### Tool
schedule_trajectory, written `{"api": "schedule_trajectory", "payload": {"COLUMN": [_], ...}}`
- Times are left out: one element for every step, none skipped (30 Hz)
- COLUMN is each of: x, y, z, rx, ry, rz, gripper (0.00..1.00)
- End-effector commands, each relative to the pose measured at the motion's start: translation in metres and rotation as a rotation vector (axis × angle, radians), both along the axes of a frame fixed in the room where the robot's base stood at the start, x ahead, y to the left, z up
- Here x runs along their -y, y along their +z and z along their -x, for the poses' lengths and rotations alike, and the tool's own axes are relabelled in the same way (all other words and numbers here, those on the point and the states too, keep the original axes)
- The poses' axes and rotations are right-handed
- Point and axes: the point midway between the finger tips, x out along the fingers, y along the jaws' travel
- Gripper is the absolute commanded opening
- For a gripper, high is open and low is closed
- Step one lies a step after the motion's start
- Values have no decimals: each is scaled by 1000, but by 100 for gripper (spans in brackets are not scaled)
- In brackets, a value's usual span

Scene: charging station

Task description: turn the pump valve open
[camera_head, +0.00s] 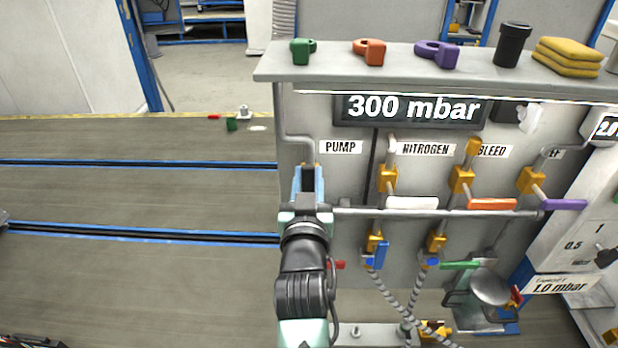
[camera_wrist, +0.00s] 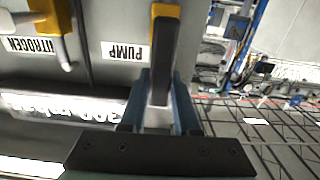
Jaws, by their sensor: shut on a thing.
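The pump valve shows in the wrist view as a yellow body (camera_wrist: 166,12) with a dark lever (camera_wrist: 160,62) that turns pale lower down. The lever lies between the blue fingers of my gripper (camera_wrist: 160,105), which is shut on it. In the head view my gripper (camera_head: 308,182) is at the panel, just below and left of the PUMP label (camera_head: 341,147). It hides most of the pump valve there. The PUMP label also shows upside down in the wrist view (camera_wrist: 125,51), beside the lever.
The nitrogen valve with a white handle (camera_head: 412,203) and the bleed valve with an orange handle (camera_head: 492,204) sit to the right. A horizontal rail (camera_head: 365,211) crosses the panel close to my gripper. The display (camera_head: 412,108) reads 300 mbar.

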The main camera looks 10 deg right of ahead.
Motion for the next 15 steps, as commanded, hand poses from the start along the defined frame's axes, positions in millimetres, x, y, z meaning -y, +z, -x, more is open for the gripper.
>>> {"api": "schedule_trajectory", "payload": {"x": [0, 0, 0, 0, 0, 0, 0, 0, 0, 0, 0, 0, 0, 0, 0], "y": [-2, -2, -2, -2, -2, -2, -1, -1, -1, -1, -1, -1, -1, -1, -1], "z": [0, 0, 0, 0, 0, 0, 0, 0, 0, 0, 0, 0, 0, 0, 0], "rx": [-4, -4, -5, -4, -4, -4, -4, -4, -4, -3, -3, -3, -3, -1, -1], "ry": [0, 0, 0, 0, 0, 0, 0, 0, 0, 0, 0, 0, 0, 0, 0], "rz": [5, 5, 5, 5, 5, 4, 4, 3, 3, 3, 3, 3, 3, 2, 2], "gripper": [0, 0, 0, 32, 37, 44, 50, 55, 60, 60, 60, 60, 60, 60, 60]}}
